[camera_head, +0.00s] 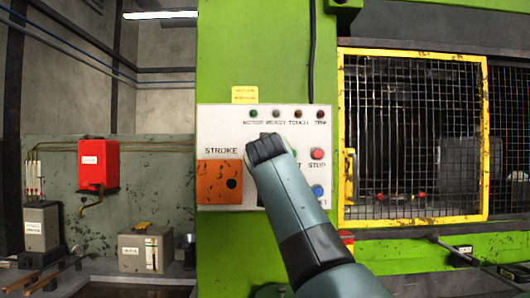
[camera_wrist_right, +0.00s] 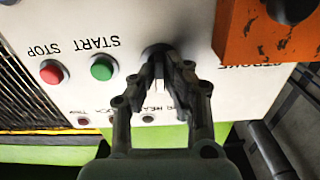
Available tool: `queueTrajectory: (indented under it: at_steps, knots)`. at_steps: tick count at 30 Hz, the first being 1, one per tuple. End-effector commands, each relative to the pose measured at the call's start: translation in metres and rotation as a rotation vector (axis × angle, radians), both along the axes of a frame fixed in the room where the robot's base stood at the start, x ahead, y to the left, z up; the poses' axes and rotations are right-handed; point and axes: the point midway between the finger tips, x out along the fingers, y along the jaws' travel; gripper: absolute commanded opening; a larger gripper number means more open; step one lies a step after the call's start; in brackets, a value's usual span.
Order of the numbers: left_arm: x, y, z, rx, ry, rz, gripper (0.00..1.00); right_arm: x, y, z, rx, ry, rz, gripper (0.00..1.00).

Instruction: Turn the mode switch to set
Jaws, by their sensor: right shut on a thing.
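The white control panel (camera_head: 222,118) is fixed to the front of the green press column. My right gripper (camera_head: 266,146) is at the panel, left of the red stop button (camera_head: 317,154) and below the row of indicator lamps. In the right wrist view my right gripper (camera_wrist_right: 160,78) is shut on a dark round knob, the mode switch (camera_wrist_right: 153,50), beside the green start button (camera_wrist_right: 102,68). The fingers hide most of the knob and its markings, so its setting cannot be read. My left gripper is not in view.
An orange stroke box (camera_head: 219,182) sits left of my right gripper. A blue button (camera_head: 318,191) is at the panel's lower right. A yellow-framed mesh guard (camera_head: 415,140) stands to the right. A red box (camera_head: 98,163) hangs on the left wall.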

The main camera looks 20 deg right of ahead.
Motion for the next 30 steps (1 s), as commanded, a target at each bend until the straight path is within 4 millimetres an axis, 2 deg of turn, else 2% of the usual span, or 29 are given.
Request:
queueTrajectory:
  at_steps: [18,19,23,24,30]
  knots:
    - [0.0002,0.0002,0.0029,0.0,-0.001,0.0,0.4,0.0,-0.0001,0.0012,-0.045,0.01,0.0,0.0]
    - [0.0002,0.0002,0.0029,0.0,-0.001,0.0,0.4,0.0,-0.0001,0.0012,-0.045,0.01,0.0,0.14]
    - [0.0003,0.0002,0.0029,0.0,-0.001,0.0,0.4,0.0,0.0,0.001,-0.045,0.011,0.0,0.31]
    - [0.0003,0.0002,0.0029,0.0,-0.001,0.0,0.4,0.0,0.0,0.0009,-0.045,0.011,0.0,0.34]
    - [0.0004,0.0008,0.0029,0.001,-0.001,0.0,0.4,0.0,0.0,0.0005,-0.044,0.011,0.0,0.34]
